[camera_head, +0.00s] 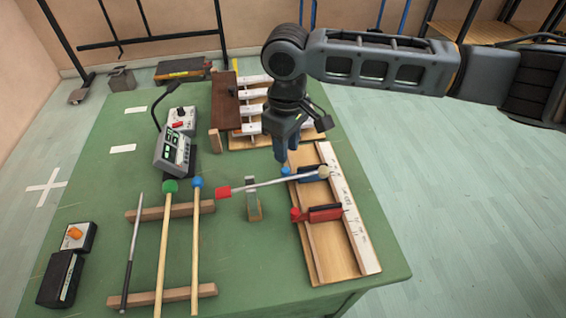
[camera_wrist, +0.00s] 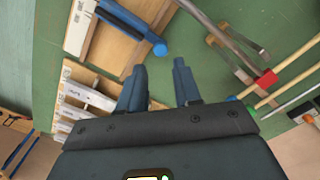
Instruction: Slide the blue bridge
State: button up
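The blue bridge (camera_head: 312,174) sits across the wooden board (camera_head: 330,262) at the right of the green table, with a blue knob at its left end. In the wrist view the blue bridge (camera_wrist: 124,20) is at the upper left, its knob just beyond my fingertips. My gripper (camera_head: 286,156) points down just above and behind that knob. Its two fingers stand apart in the wrist view (camera_wrist: 159,68), with nothing between them. In the head view a red-ended mallet (camera_head: 265,184) crosses in front of the bridge and partly hides it. I cannot tell if they touch.
A red bridge (camera_head: 318,214) sits nearer on the same board. The mallet passes over a small stand (camera_head: 253,199). Several sticks lie on wooden rests (camera_head: 178,295) at left. A wooden instrument with white bars (camera_head: 254,79) stands behind my gripper.

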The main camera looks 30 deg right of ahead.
aim_at(286, 170)
jog(key=shift+f, duration=3.2)
jog(key=shift+c, duration=0.5)
grip_shut()
